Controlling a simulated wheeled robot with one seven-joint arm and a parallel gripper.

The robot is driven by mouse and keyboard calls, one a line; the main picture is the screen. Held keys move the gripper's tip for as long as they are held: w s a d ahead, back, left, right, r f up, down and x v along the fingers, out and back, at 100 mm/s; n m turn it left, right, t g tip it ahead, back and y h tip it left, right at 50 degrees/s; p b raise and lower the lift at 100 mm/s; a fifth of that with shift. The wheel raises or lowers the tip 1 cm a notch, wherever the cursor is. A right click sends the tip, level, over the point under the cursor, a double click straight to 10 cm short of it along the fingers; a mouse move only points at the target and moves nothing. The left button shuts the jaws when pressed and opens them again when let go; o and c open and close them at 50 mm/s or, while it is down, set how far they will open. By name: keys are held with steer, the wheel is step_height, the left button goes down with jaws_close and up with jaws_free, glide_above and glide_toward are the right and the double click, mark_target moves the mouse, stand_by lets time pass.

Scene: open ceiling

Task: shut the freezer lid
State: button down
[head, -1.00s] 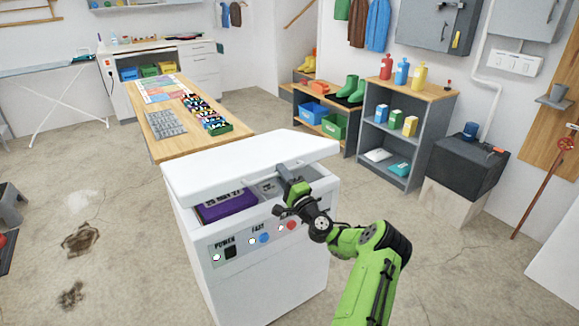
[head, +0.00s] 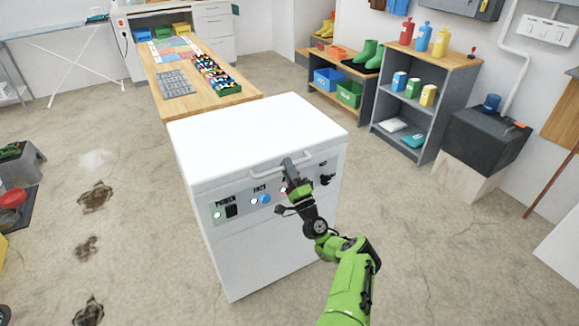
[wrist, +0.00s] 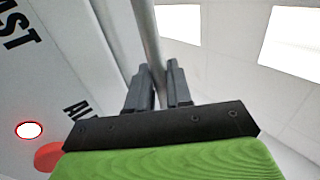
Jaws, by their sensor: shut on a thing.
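The white chest freezer (head: 262,262) stands in the middle of the head view. Its white lid (head: 250,132) lies level over the box, with no inside showing. My gripper (head: 288,163) is at the lid's front edge, shut on the bar handle (head: 265,173). In the wrist view, the two grey fingers (wrist: 158,82) close around the handle bar (wrist: 148,40). The front panel has a blue button (head: 266,199) and dark labels; part of it is hidden behind my gripper.
A wooden table (head: 228,101) with trays stands right behind the freezer. Shelves (head: 420,115) and a black box (head: 487,138) stand to the right. Open concrete floor (head: 130,200) lies to the left and at the front right.

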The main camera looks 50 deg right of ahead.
steer(key=shift+w+f, duration=0.1)
steer(key=shift+w, duration=0.1)
steer(key=c, duration=1.2)
jaws_free()
steer(key=shift+w+f, duration=0.1)
steer(key=shift+o, duration=0.2)
steer(key=v, duration=1.2)
